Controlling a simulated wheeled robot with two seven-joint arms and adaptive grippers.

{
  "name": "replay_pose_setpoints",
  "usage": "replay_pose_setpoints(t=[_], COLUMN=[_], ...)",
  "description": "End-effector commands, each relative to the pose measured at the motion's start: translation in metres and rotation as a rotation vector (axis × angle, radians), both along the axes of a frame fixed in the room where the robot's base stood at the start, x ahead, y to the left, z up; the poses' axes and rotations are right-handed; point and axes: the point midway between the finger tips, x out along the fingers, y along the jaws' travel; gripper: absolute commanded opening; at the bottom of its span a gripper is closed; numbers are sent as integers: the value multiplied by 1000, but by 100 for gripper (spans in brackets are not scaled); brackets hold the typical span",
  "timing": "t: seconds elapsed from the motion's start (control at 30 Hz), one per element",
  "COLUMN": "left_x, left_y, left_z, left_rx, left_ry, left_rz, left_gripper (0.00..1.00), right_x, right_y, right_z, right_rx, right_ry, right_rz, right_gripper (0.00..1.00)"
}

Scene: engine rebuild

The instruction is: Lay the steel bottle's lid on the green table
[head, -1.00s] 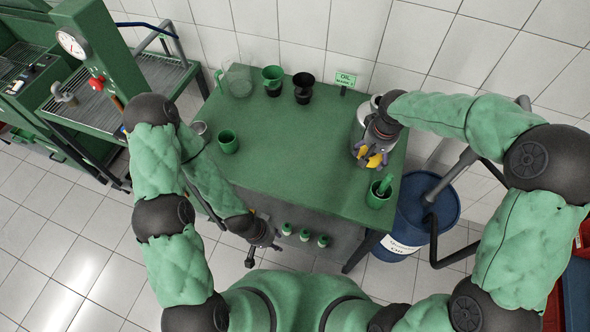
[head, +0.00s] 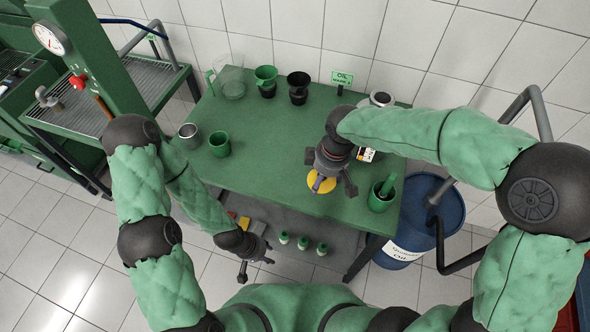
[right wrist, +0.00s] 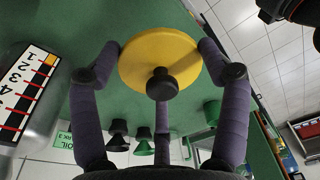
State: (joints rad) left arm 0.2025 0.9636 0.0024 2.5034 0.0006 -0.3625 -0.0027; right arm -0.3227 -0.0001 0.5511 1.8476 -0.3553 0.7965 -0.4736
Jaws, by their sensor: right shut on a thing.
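The lid, a yellow disc (head: 321,183) with a black knob, is in my right gripper (head: 330,178), which is shut on it. In the right wrist view the lid (right wrist: 160,60) sits between the purple fingers (right wrist: 160,75), knob toward the palm. It is over the right half of the green table (head: 275,150); I cannot tell whether it touches the top. The steel bottle (head: 381,99) stands behind, partly hidden by my right arm; its scale label shows in the right wrist view (right wrist: 22,92). My left gripper (head: 256,260) is open and empty before the table's front edge.
A steel cup (head: 189,135), another green cup (head: 220,144), a clear jug (head: 231,84) and funnels (head: 298,88) stand left and back. The table's middle is clear. A blue drum (head: 425,215) stands right.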

Motion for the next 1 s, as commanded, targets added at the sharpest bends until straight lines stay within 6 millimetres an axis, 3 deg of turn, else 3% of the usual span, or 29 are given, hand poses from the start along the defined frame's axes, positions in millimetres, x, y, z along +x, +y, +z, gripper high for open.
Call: replay_pose_setpoints(t=[0.17,0.57,0.7,1.0], left_x=[0,0,0,0], left_y=[0,0,0,0], left_z=[-4,-18,-25,-30], left_rx=[0,0,0,0], left_ry=[0,0,0,0], left_rz=[0,0,0,0], left_gripper=[40,40,40,40], right_x=[15,79,95,114], right_y=[12,49,59,70], right_z=[-10,-44,-70,-93], right_rx=[-1,0,-1,0], right_ry=[1,0,2,-2], right_rz=[23,20,19,18], right_gripper=[54,54,54,54])
